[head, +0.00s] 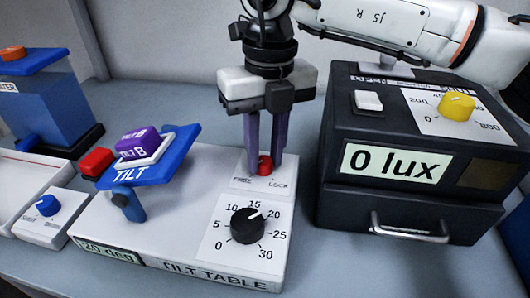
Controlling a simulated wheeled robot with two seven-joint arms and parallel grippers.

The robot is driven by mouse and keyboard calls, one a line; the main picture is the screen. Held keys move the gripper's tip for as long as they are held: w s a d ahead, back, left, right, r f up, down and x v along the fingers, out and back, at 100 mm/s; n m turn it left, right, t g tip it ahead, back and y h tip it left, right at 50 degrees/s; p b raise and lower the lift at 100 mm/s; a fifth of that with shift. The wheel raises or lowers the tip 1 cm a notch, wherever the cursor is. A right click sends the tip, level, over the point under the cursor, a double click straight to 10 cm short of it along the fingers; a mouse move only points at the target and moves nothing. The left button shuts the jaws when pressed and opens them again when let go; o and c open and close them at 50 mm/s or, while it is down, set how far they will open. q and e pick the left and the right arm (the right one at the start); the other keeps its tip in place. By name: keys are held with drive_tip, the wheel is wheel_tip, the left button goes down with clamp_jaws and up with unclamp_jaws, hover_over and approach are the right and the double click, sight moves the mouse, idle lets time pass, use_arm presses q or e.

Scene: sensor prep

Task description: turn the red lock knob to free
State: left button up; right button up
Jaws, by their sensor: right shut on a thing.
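The red lock knob (265,165) sits on the white tilt table base (175,232), above a label reading FREE on the left and LOCK on the right. My right gripper (265,158) points down from above, with its purple-grey fingers shut on the knob, one on each side. The fingers partly hide the knob, and I cannot tell which way its mark points. The blue tilt platform (183,150) is tilted and carries a purple block marked TILT B (138,142). A display on the base reads 20 deg (108,252). My left gripper is not in view.
A black angle dial (247,226) stands just in front of the knob. A dark box reading 0 lux (400,162) with a yellow knob (456,107) stands close on the right. A red block (97,162) and a blue knob (47,205) are on the left.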

sight(267, 160)
drive_tip(key=shift+w+r, duration=0.1)
drive_tip(key=shift+r, duration=0.05)
idle(0.3)
drive_tip(key=o, duration=1)
drive_tip(key=shift+o, duration=0.2)
wheel_tip(267, 160, up, 10)
drive_tip(key=shift+d+p, duration=0.2)
drive_tip(key=shift+p, duration=0.25)
